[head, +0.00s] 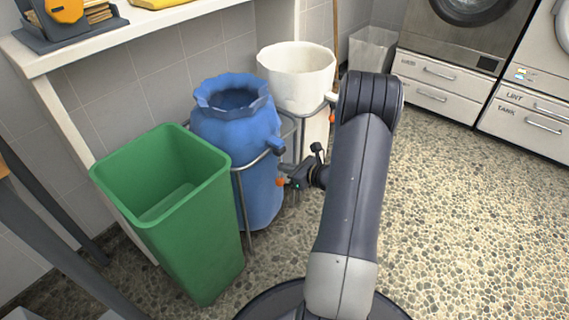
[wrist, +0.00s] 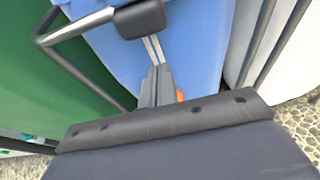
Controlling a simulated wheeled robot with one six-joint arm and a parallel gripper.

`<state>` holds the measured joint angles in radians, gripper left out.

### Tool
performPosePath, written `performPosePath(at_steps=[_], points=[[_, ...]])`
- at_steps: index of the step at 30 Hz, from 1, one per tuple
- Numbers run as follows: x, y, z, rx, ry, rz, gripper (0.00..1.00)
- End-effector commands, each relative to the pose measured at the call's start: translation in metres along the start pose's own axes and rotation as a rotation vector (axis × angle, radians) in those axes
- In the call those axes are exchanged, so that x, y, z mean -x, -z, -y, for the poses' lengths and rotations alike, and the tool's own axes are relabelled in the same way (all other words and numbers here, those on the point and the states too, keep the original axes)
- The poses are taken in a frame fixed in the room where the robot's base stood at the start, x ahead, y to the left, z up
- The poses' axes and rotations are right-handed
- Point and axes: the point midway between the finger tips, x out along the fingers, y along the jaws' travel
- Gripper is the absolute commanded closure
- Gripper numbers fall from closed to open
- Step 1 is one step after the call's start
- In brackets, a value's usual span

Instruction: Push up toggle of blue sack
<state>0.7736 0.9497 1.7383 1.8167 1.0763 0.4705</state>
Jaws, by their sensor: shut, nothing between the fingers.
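The blue sack (head: 236,140) stands upright in a metal ring stand, its gathered mouth open. Its dark toggle (wrist: 140,18) sits at the sack's front, by the metal rail; it also shows in the head view (head: 276,146). Two pale cords (wrist: 153,48) run down from the toggle. My gripper (wrist: 158,74) is shut and empty, below the toggle with its tips at the lower part of the cords; whether they touch is unclear. In the head view my gripper (head: 287,181) is beside the sack's right side. An orange piece (wrist: 180,96) shows partly behind the fingers.
A green bin (head: 205,235) stands close left of the sack. A white sack (head: 297,85) in its own stand is behind to the right. A metal rail (wrist: 75,27) crosses near the toggle. Open pebbled floor (head: 460,210) lies to the right.

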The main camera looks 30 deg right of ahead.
Motion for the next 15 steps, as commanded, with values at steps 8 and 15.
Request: performPosePath(at_steps=[8,15], points=[[0.041,0.000,0.001,-0.002,0.003,-0.003,1.00],[0.073,0.001,0.000,-0.002,0.002,-0.003,1.00]])
